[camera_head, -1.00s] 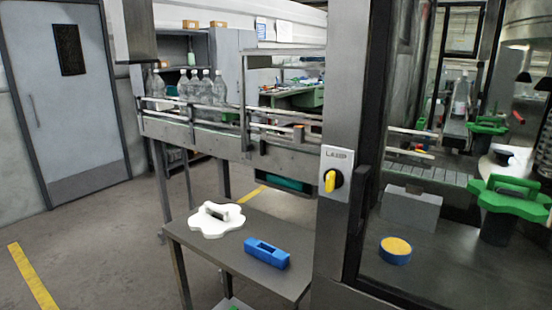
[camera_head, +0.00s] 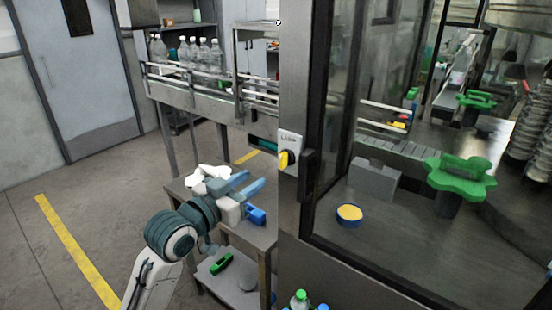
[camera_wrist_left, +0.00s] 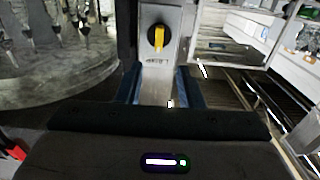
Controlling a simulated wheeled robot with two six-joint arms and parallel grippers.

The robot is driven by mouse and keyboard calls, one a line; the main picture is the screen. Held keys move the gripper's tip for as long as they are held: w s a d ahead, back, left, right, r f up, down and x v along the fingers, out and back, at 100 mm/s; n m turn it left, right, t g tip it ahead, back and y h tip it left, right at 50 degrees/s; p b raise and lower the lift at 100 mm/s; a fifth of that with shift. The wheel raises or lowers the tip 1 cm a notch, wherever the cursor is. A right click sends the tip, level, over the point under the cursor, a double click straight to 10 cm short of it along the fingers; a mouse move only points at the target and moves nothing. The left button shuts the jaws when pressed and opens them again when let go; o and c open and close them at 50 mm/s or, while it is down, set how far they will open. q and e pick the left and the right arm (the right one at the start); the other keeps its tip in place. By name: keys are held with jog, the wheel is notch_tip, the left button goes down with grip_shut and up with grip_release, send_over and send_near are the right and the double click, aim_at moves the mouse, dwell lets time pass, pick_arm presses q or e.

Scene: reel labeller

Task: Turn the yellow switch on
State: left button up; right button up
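The yellow switch (camera_head: 284,159) sits on a pale plate on the grey machine post, its yellow handle standing roughly upright on a black round base. It also shows in the left wrist view (camera_wrist_left: 158,38), above and between the fingertips. My left gripper (camera_head: 256,179) is open and empty, with its two blue fingers apart, lower and to the left of the switch and not touching it. In the left wrist view the left gripper (camera_wrist_left: 158,73) points toward the switch plate. My right gripper is not in view.
A small table (camera_head: 262,238) below the left arm holds a white flower-shaped part (camera_head: 203,175) and a blue part (camera_head: 256,214). A dark door frame and handle (camera_head: 307,170) stand just right of the switch. Inside the machine are a yellow-topped blue puck (camera_head: 349,214) and a green knob (camera_head: 462,178).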

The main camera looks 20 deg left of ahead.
aim_at(280, 161)
pick_arm(q)
jog(key=p+x, duration=0.3)
jog(key=x, duration=0.6)
jog(key=shift+w+d+p, duration=0.15)
jog(key=shift+p, duration=0.15)
jog(key=shift+w+d+f, duration=0.1)
jog(key=shift+w+d, duration=0.05)
jog(key=shift+w, duration=0.25)
jog(key=shift+c, duration=0.2)
grip_shut()
